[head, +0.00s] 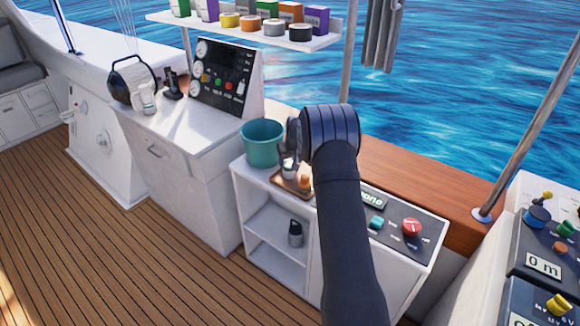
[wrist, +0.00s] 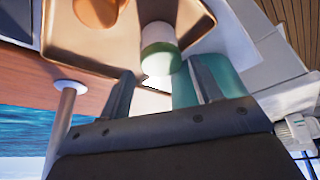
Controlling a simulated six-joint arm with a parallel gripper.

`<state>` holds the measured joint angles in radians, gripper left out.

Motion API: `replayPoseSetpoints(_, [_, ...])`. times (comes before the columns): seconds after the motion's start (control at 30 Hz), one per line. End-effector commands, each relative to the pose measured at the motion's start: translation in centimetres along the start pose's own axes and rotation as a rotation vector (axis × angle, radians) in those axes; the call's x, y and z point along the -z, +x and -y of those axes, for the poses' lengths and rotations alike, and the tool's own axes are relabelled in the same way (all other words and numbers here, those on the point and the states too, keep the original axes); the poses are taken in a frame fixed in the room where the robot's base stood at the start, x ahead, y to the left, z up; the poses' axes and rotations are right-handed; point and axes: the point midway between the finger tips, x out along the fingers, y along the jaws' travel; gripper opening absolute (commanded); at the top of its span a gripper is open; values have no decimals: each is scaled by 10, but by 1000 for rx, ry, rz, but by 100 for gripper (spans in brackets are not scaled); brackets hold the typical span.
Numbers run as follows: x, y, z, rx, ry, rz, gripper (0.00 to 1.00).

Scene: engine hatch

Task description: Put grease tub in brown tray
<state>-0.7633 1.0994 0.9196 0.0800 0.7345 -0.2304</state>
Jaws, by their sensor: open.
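The brown tray (head: 283,187) sits on the white cabinet beside the teal bucket; its rim also shows in the wrist view (wrist: 60,42). A white tub with a green band (wrist: 160,42), which looks like the grease tub, is at the tray, seemingly inside its edge. In the head view it is a small pale shape (head: 289,168). My gripper (head: 291,156) is above the tray, pointing down, partly hidden by my arm. In the wrist view my gripper (wrist: 161,72) is open, its fingertips just short of the tub and on either side of it. Nothing is held.
An orange item (head: 305,182) is also in the tray. The teal bucket (head: 262,142) stands close on the left. A dark control panel (head: 400,226) with a red knob lies to the right. A shelf (head: 248,31) with several tubs and boxes hangs behind. A bottle (head: 295,233) stands below.

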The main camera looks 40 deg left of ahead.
Motion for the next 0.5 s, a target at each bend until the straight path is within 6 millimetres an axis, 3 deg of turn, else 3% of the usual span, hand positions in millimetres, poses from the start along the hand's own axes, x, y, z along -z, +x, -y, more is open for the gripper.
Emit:
replayPoseSetpoints(0.23, [1,-40,0,-1,0,-2,59])
replayPoseSetpoints(0.5, [0,-54,0,0,0,0,59])
